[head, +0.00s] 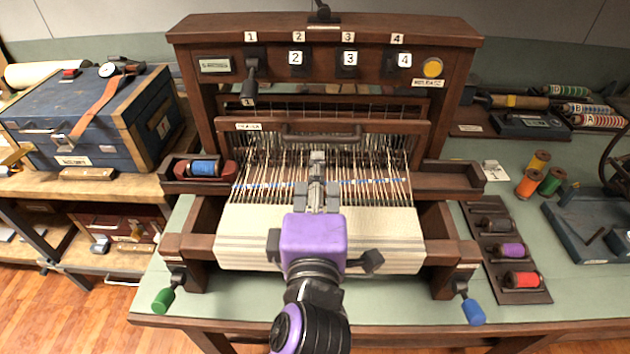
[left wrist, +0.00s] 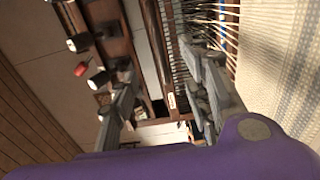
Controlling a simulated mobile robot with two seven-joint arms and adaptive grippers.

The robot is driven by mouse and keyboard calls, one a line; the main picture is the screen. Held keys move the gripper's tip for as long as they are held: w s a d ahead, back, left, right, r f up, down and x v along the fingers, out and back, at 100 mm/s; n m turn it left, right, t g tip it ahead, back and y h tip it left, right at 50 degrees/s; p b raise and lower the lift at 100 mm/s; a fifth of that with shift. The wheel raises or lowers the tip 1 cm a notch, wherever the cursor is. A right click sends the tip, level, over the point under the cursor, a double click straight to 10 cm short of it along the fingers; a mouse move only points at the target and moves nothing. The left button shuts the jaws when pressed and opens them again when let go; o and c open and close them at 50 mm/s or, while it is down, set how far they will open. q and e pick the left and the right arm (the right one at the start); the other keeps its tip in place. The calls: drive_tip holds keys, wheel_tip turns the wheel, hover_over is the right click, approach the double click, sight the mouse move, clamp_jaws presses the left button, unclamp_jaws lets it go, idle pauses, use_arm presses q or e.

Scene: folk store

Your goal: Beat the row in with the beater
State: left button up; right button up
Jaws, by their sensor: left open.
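The beater (head: 385,126) is a brown wooden bar with a white label and a handle (head: 322,134), across the loom behind the warp threads. The woven cream cloth (head: 370,240) lies at the front, with a blue line across the warp behind it. My left gripper (head: 318,165), purple with grey fingers, is above the cloth and warp, its fingers towards the beater handle. It is open and empty. In the left wrist view, the fingers (left wrist: 160,100) stand apart with a labelled wooden bar (left wrist: 158,50) showing between them; contact cannot be told. My right gripper is out of view.
Lever 1 (head: 250,85) hangs lower than the other numbered levers. A shuttle with blue thread (head: 203,168) sits in the left tray. The right tray (head: 455,178) is empty. Spools (head: 512,250) lie on a rack at the right. A blue chest (head: 90,115) stands left.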

sight(318, 142)
use_arm(q)
drive_tip(key=w+p, duration=0.1)
drive_tip(key=w, duration=0.6)
drive_tip(key=shift+r, duration=0.2)
drive_tip(key=shift+w+f, duration=0.15)
drive_tip(key=shift+w, duration=0.7)
drive_tip(key=c, duration=1.1)
clamp_jaws()
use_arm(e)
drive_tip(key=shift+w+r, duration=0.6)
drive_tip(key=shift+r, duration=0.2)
